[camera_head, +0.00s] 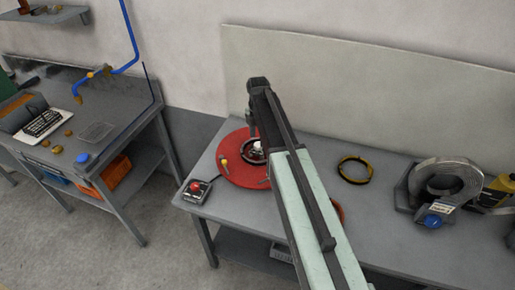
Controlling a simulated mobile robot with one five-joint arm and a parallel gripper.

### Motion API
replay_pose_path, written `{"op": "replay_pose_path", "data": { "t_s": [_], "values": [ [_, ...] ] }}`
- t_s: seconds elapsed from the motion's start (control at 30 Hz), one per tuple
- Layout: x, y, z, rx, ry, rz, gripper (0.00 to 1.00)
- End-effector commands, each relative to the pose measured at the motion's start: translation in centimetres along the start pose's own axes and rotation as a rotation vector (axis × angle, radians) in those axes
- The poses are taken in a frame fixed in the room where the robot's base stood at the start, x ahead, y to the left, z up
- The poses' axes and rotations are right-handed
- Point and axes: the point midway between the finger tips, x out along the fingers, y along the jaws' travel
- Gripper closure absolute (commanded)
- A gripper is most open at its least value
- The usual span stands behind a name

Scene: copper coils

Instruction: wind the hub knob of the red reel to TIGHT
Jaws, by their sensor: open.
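The red reel (233,163) lies flat at the left end of the grey table. Its hub knob (256,154) shows as a pale, shiny part near the reel's middle, partly hidden by my arm. A small yellow-topped peg (224,163) stands on the reel's left side. My gripper (253,138) hangs down over the hub from the end of my arm. It is open, and I cannot tell whether its fingers touch the knob. The knob's marking is too small to read.
A box with a red button (195,190) sits at the table's front left corner. A black and yellow ring (355,169) lies right of my arm. A grey coil machine (443,185) with a blue knob (433,220) stands farther right. A workbench (95,150) stands at left.

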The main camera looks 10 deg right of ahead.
Motion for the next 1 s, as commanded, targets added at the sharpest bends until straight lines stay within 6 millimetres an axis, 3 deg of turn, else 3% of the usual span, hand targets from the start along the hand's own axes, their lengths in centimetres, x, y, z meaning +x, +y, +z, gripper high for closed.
{"op": "replay_pose_path", "data": {
  "t_s": [0.03, 0.13, 0.47, 0.67, 1.0],
  "values": [
    [1.9, 0.0, 0.0, 0.000, 0.000, 0.000, 0.44],
    [3.2, 0.0, 0.0, 0.000, 0.000, 0.000, 0.44],
    [3.4, 0.0, 0.0, 0.001, 0.000, 0.000, 0.44],
    [3.4, 0.1, -0.1, 0.000, 0.000, 0.000, 0.97],
    [3.4, 0.1, -0.1, 0.036, 0.001, 0.001, 1.00]
  ]
}}
